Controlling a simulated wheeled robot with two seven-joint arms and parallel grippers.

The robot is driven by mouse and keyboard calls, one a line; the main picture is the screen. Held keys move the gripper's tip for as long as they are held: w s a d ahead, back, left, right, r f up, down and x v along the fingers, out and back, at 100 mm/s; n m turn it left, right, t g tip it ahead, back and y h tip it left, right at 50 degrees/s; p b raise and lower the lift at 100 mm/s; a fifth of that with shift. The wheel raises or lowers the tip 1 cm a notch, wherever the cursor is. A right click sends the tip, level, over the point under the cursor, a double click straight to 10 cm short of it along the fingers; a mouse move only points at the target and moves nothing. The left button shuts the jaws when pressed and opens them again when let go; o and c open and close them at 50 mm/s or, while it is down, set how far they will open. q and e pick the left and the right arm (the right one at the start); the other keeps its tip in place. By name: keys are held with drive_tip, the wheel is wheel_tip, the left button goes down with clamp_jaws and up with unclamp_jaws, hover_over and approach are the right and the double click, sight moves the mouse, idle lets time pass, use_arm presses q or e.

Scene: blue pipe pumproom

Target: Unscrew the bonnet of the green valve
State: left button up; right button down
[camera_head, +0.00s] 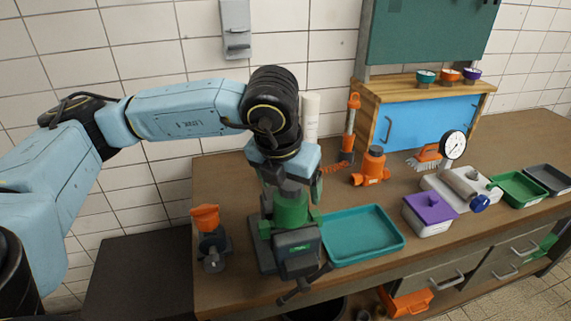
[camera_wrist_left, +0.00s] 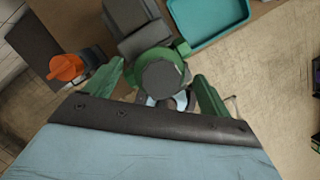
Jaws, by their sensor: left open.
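The green valve (camera_head: 291,210) stands upright at the grey vice (camera_head: 298,258) near the bench's front edge. Its round green top with a dark grey face also shows in the left wrist view (camera_wrist_left: 163,76). My left gripper (camera_head: 291,186) is directly above the valve, pointing down. In the left wrist view its two green fingers (camera_wrist_left: 160,72) are open on either side of the round top, with visible gaps. My left wrist and fingers hide part of the valve in the head view. My right gripper is in neither view.
An orange-topped valve (camera_head: 207,220) stands left of the vice. A teal tray (camera_head: 363,252) lies close on the right. An orange valve (camera_head: 372,166), a purple-lidded box (camera_head: 431,205) and a pressure gauge (camera_head: 453,144) stand further right.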

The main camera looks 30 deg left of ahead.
use_arm(q)
drive_tip(key=shift+x, duration=1.45)
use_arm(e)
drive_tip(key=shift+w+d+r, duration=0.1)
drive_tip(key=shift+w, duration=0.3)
